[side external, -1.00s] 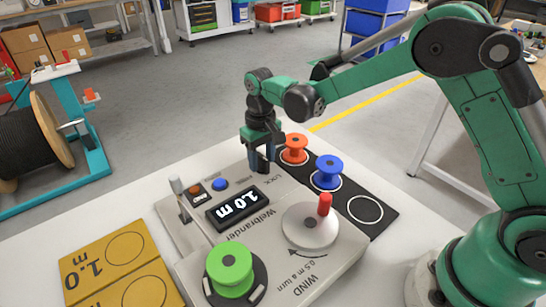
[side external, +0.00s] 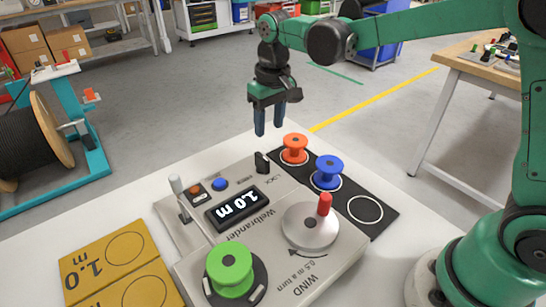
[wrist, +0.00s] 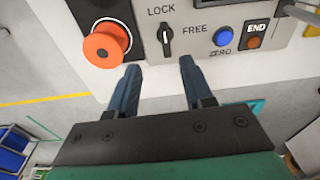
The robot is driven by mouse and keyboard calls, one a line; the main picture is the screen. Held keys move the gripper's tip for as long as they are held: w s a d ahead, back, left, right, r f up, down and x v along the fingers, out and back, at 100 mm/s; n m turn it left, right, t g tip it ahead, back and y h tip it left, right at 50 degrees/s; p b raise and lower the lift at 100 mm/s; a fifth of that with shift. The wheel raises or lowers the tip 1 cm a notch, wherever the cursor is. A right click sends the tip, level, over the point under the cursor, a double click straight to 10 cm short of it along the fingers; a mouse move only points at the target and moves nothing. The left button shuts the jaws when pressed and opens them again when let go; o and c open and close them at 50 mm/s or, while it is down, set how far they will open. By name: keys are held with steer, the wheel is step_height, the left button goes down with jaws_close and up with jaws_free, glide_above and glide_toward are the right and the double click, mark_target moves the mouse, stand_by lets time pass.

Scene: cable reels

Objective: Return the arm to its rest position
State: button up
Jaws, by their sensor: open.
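My gripper (side external: 269,122) is open and empty in the side external view, raised above the far edge of the winding machine (side external: 285,257). Its two fingers point down, apart from everything. In the wrist view my gripper (wrist: 160,75) shows both fingers spread, with the black lock knob (wrist: 166,39) beyond them. The knob (side external: 262,163) is uncovered in the side view. The machine's display (side external: 238,209) reads 1.0 m. A green reel (side external: 230,266) sits on the machine's front spindle.
An orange reel (side external: 295,149) and a blue reel (side external: 327,172) stand on the black mat (side external: 385,222); its near circle is empty. The crank's red handle (side external: 325,204) stands up from the machine. Yellow 1.0 m cards (side external: 92,262) lie at left. The air around my gripper is clear.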

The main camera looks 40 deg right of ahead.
steer(key=s+d+r+t, duration=0.1)
steer(key=s+d+t, duration=0.1)
steer(key=s, duration=0.4)
steer(key=s+d+r+t, duration=0.1)
steer(key=s+t, duration=0.3)
steer(key=s, duration=0.2)
steer(key=shift+s+d+r, duration=0.25)
steer(key=shift+s+d, duration=0.05)
steer(key=shift+d, duration=0.1)
